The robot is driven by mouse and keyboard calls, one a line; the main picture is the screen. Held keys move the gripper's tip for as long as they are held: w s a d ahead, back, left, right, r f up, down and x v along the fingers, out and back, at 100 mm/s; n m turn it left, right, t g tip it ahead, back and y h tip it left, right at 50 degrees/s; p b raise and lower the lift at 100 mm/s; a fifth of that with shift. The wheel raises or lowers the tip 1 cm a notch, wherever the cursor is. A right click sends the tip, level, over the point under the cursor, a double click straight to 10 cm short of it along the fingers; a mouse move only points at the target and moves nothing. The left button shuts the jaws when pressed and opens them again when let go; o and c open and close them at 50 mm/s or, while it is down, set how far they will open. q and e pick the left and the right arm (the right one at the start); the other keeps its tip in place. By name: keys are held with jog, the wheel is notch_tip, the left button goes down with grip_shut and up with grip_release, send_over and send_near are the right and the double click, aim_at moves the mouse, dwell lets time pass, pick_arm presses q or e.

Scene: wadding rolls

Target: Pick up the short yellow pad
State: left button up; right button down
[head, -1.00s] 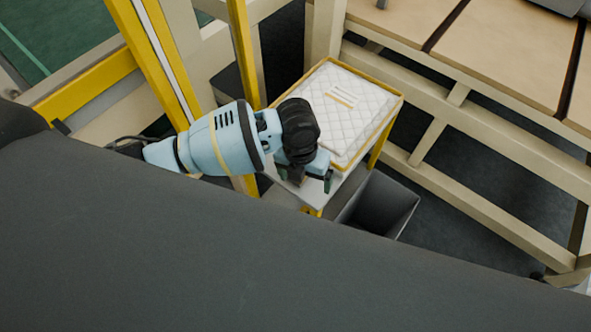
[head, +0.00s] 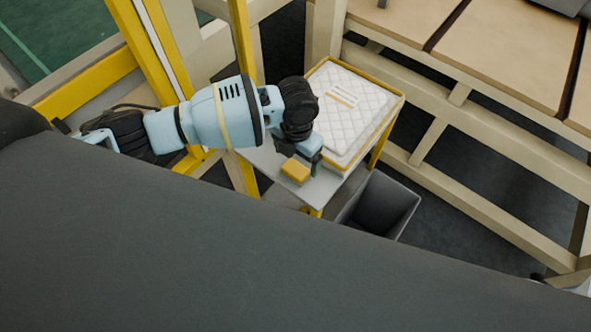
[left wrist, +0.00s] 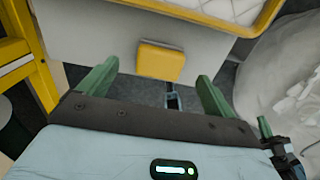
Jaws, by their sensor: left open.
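The short yellow pad (head: 295,170) is a small block lying on the bare front part of a small grey-topped table (head: 318,190). In the left wrist view the pad (left wrist: 160,62) shows near the table top's edge, ahead of my fingers and between their lines. My left gripper (head: 308,158) is beside and above the pad in the head view, with one finger partly hiding the table. In the left wrist view the left gripper (left wrist: 157,72) has its two green fingers wide apart, with nothing held.
A yellow-edged tray with a white quilted pad (head: 355,115) fills the back of the small table. A grey open bin (head: 380,205) stands beside it on the right. Yellow posts (head: 160,60) rise at left; a beige workbench frame (head: 480,140) stands at right.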

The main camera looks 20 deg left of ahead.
aim_at(295, 168)
pick_arm(q)
jog(key=f, duration=0.5)
jog(key=shift+s+a, duration=0.1)
jog(key=shift+s, duration=0.1)
pick_arm(e)
jog(key=shift+a, duration=0.1)
pick_arm(q)
jog(key=c, duration=1.1)
jog(key=shift+r, duration=0.1)
jog(key=shift+r, duration=0.55)
notch_tip(295, 168, up, 2)
jog(key=shift+r, duration=0.25)
jog(key=s, duration=1)
jog(key=s+a+r+p, duration=0.1)
jog(key=s, duration=0.5)
jog(key=shift+r, duration=0.1)
pick_arm(e)
jog(key=shift+w+r, duration=0.45)
jog(key=shift+r, duration=0.25)
